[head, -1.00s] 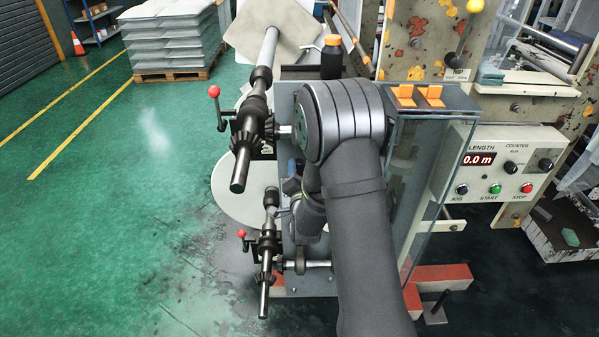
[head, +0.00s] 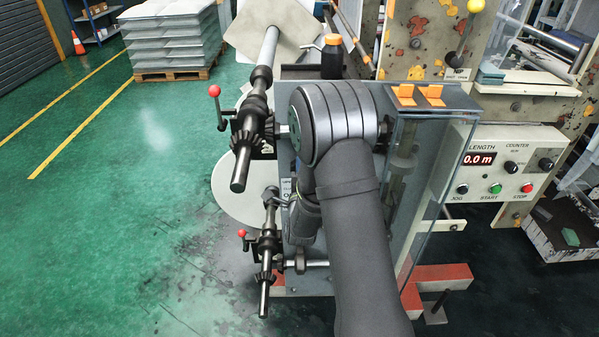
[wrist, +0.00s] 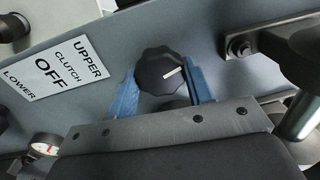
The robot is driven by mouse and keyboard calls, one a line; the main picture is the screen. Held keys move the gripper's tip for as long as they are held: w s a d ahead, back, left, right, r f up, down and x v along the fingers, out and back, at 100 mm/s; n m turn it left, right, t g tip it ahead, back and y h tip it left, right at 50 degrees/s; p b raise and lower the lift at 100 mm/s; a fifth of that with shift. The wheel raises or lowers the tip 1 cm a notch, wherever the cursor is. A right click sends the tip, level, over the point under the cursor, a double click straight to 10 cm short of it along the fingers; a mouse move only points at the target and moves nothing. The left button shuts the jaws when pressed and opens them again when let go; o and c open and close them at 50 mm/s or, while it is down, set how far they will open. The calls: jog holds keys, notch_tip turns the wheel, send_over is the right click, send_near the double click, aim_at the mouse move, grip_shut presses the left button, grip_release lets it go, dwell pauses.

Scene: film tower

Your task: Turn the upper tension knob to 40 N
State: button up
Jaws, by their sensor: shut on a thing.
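In the wrist view a black scalloped knob (wrist: 160,70) with a white pointer line sits on the grey panel (wrist: 215,35). The line points to the upper right in that picture. My gripper (wrist: 162,88) has its two blue fingers on either side of the knob, shut on it. No scale or force reading shows around the knob, and I cannot read its setting. A white label (wrist: 56,68) beside it reads UPPER, CLUTCH OFF, LOWER. In the head view my own arm hides the gripper and the knob.
In the head view the upper shaft (head: 252,120) and lower shaft (head: 267,250), with red-balled levers, stick out left of the machine.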

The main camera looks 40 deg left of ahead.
jog(key=shift+m, duration=0.3)
jog(key=o, duration=1)
jog(key=v, duration=1.7)
jog(key=shift+s+d+f, duration=0.15)
jog(key=shift+d, duration=0.05)
